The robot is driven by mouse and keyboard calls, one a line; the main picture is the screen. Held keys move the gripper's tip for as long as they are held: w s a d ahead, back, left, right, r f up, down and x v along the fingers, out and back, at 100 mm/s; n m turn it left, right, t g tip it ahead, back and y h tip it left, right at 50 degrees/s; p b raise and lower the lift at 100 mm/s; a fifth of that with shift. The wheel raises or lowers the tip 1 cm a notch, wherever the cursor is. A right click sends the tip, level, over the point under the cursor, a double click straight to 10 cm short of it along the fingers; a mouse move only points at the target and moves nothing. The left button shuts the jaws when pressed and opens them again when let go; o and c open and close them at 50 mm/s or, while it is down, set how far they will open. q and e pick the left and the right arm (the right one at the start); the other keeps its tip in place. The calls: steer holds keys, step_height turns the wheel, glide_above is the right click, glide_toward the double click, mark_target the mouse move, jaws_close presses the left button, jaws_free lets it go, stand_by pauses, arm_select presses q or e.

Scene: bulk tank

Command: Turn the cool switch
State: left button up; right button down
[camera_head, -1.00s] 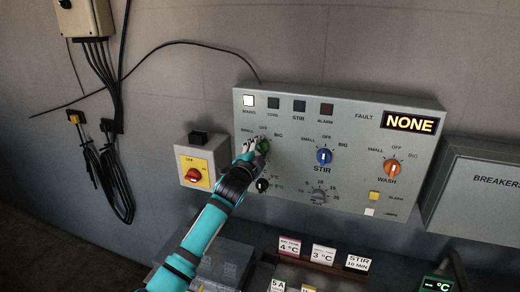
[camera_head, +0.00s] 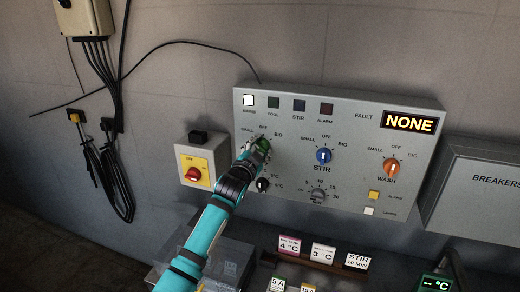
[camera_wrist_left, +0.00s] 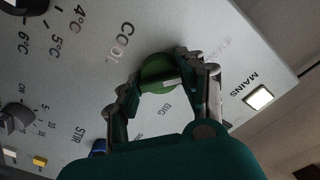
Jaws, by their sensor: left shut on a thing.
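The cool switch is a green knob (camera_head: 265,144) at the left of the grey control panel (camera_head: 350,120), below the row of lamps. In the left wrist view the same green knob (camera_wrist_left: 157,70) sits beside the word COOL, between my fingers. My left gripper (camera_head: 256,149) is at the panel with its fingers closed around the knob. The wrist view shows one finger on each side of it (camera_wrist_left: 175,76). My right gripper is not in view.
A blue STIR knob (camera_head: 323,156) and an orange WASH knob (camera_head: 391,167) are to the right. A small black knob (camera_head: 263,184) is just below the gripper. A red switch on a yellow plate (camera_head: 194,171) is to the left. The mains lamp (camera_head: 248,100) is lit white.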

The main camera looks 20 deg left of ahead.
arm_select(q)
steer(key=shift+f, duration=0.15)
steer(key=o, duration=1.2)
steer(key=shift+c, duration=0.2)
steer(key=shift+s, duration=0.1)
steer(key=s, duration=1.2)
steer(key=shift+a, duration=0.2)
steer(key=shift+w, duration=0.1)
